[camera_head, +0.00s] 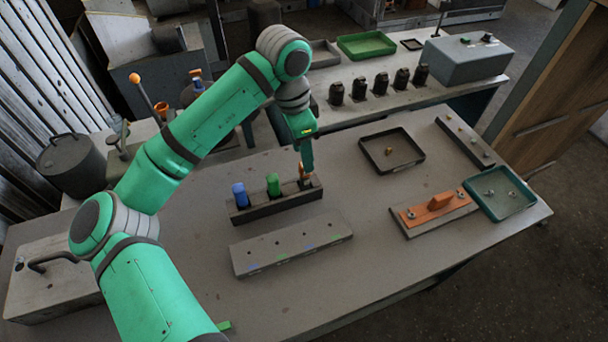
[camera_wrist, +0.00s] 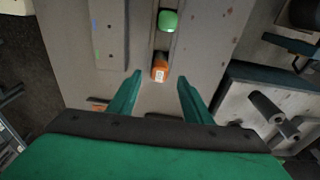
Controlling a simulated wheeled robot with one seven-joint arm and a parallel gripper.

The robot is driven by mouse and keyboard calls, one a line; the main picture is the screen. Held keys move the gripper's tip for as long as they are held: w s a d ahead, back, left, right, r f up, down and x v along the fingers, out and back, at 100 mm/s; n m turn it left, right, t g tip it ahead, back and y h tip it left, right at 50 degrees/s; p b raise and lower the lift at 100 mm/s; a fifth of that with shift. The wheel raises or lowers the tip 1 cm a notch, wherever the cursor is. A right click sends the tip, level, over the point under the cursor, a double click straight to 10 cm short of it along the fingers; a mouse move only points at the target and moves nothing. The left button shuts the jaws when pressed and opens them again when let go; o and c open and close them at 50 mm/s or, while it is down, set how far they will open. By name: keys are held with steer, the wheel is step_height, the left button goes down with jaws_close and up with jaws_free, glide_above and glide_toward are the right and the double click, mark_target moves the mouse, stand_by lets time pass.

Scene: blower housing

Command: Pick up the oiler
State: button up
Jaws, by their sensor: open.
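A dark rack (camera_head: 275,208) on the near table holds three small upright pieces: a blue one (camera_head: 240,195), a green one (camera_head: 273,184) and an orange one (camera_head: 304,171) at its right end. None carries a readable name, so I cannot tell for certain which is the oiler. My gripper (camera_wrist: 159,84) is open and empty, pointing down over the rack's right end. In the wrist view the orange piece (camera_wrist: 160,67) shows just beyond and between the fingertips, with the green piece (camera_wrist: 168,20) farther on. In the head view my gripper partly hides the orange piece.
A grey block with holes (camera_head: 290,243) lies in front of the rack. A dark tray (camera_head: 392,151), an orange fixture (camera_head: 437,206) and a green tray (camera_head: 500,194) stand to the right. Several dark bottles (camera_head: 380,84) line the back bench. The table between rack and dark tray is clear.

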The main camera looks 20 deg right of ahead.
mark_target(305, 180)
steer(key=shift+d+f, duration=0.2)
steer(key=shift+f, duration=1.1)
steer(key=shift+d+f, duration=0.15)
steer(key=shift+f, duration=1.15)
steer(key=shift+w, duration=0.1)
steer(key=c, duration=0.7)
steer(key=shift+a, duration=0.1)
jaws_close()
